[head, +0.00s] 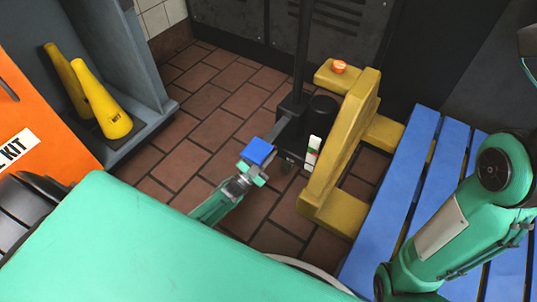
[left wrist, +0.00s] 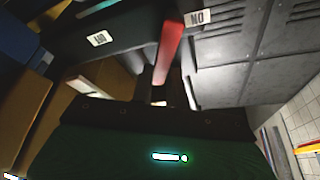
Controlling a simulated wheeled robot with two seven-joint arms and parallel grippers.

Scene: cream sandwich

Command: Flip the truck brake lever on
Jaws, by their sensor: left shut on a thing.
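The truck (head: 335,165) is yellow with a dark upright mast and stands on the tiled floor in the middle of the head view. In the left wrist view its red brake lever (left wrist: 170,48) stands near the ON label (left wrist: 200,17), with the OFF label (left wrist: 98,38) to the left. My left gripper (head: 259,165) is at the truck's dark middle part, shut on the lever; the lever's lower end is partly hidden by the gripper. My right arm shows at the right of the head view, but its gripper is out of view.
A blue slatted pallet (head: 391,225) lies right of the truck. Dark lockers (head: 240,20) close off the back. Tiled floor (head: 205,100) is free left of the truck.

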